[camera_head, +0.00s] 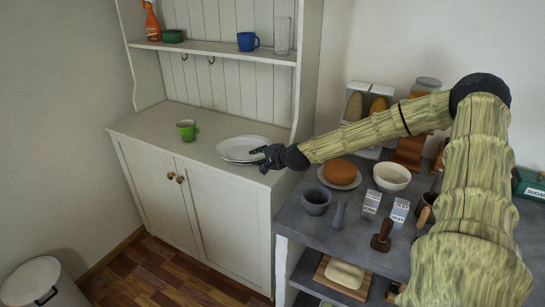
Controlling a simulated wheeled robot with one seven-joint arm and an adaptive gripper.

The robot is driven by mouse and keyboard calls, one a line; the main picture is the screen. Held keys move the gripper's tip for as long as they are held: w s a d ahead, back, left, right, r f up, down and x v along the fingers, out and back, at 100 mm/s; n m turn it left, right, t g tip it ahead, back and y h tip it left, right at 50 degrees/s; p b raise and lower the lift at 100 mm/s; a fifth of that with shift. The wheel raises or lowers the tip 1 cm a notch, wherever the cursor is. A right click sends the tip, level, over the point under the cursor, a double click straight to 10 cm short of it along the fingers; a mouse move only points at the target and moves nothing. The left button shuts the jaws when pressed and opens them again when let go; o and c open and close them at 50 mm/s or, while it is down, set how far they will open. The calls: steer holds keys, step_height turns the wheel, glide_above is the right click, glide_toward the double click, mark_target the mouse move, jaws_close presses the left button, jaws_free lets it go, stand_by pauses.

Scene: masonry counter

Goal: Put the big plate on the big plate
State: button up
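A big white plate (240,146) lies on the right part of the white cupboard's worktop. A second white rim (238,161) shows just under its front edge, so two plates appear stacked, slightly offset. My gripper (257,155) is at the right rim of the upper plate, coming in from the right. Its dark fingers overlap the rim in the picture. They are too small here to tell whether they are closed on the plate or only beside it.
A green mug (187,130) stands left of the plates. The cupboard's right side panel (306,75) rises close behind my gripper. To the right, the grey counter (335,236) holds a cake on a plate (340,174), a white bowl (391,177), a mortar (315,201) and small boxes.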

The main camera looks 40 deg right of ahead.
steer(key=shift+p+v, duration=0.7)
steer(key=shift+v, duration=3.6)
steer(key=shift+p+v, duration=0.95)
steer(key=shift+v, duration=0.65)
